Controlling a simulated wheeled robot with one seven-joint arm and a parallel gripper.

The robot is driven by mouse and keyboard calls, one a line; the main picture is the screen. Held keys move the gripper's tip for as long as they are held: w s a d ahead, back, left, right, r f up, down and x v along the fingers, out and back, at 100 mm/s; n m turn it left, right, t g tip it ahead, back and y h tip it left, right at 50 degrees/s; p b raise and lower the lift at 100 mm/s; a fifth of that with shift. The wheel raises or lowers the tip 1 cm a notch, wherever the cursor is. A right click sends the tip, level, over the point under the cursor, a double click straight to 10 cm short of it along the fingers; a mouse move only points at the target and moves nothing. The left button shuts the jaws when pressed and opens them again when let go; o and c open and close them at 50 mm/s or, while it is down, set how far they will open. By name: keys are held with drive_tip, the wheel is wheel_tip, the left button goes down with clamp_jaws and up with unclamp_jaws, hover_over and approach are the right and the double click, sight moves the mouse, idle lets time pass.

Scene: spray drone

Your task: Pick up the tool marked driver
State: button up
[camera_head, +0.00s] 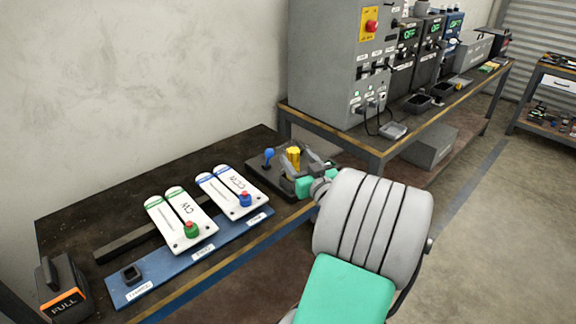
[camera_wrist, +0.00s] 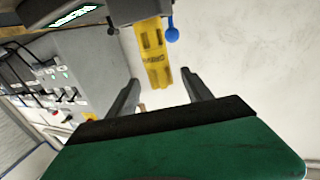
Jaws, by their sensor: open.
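A yellow tool (camera_head: 293,153) stands upright in a dark holder (camera_head: 262,181) at the far right end of the near bench. In the wrist view the yellow tool (camera_wrist: 154,58) appears upside down, with small dark lettering too small to read surely. My gripper (camera_head: 301,172) is open beside the holder, its fingers close to the yellow tool. In the wrist view my gripper (camera_wrist: 160,88) has the tool's end about between its fingertips, with nothing clamped. A blue-headed tool (camera_head: 268,155) stands left of the yellow one, and it also shows in the wrist view (camera_wrist: 172,34).
White plates marked CW (camera_head: 182,219) and CCW (camera_head: 232,192) lie on the bench behind a labelled blue strip (camera_head: 180,262). A black block marked FULL (camera_head: 62,287) is at the left corner. A grey control cabinet (camera_head: 330,62) stands on another bench behind my gripper.

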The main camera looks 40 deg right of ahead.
drive_tip(key=p+x, duration=0.1)
drive_tip(key=x, duration=0.5)
drive_tip(key=shift+w, duration=0.15)
drive_tip(key=shift+c, duration=0.6)
clamp_jaws()
